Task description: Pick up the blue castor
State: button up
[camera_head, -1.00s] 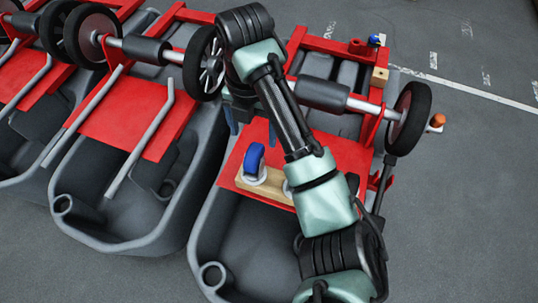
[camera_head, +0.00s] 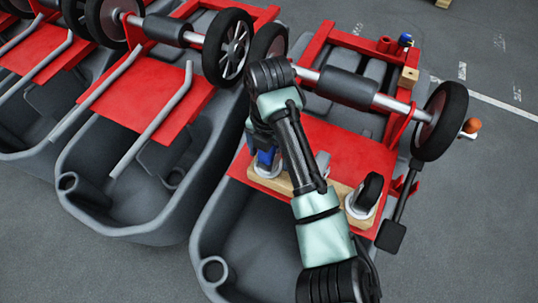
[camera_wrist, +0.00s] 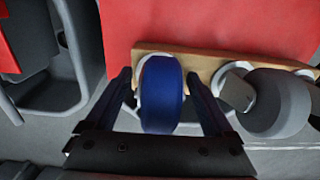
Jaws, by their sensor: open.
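The blue castor (camera_wrist: 162,95) stands on a wooden board on the red plate, at the board's left end. In the head view the blue castor (camera_head: 265,158) is partly hidden behind my arm. My gripper (camera_wrist: 165,92) is open, with one finger on each side of the blue wheel. Gaps show between the fingers and the wheel, and I cannot tell whether either finger touches it. In the head view the fingers are mostly hidden by my arm.
The wooden board (camera_head: 341,192) also holds a grey castor (camera_wrist: 278,103) close to the right finger and a black castor (camera_head: 369,194) at its right end. Red frame bars, a roller and large black wheels (camera_head: 440,121) surround the red plate (camera_head: 345,150).

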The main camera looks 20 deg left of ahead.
jog(key=shift+r, duration=0.1)
grip_shut()
dwell(0.3)
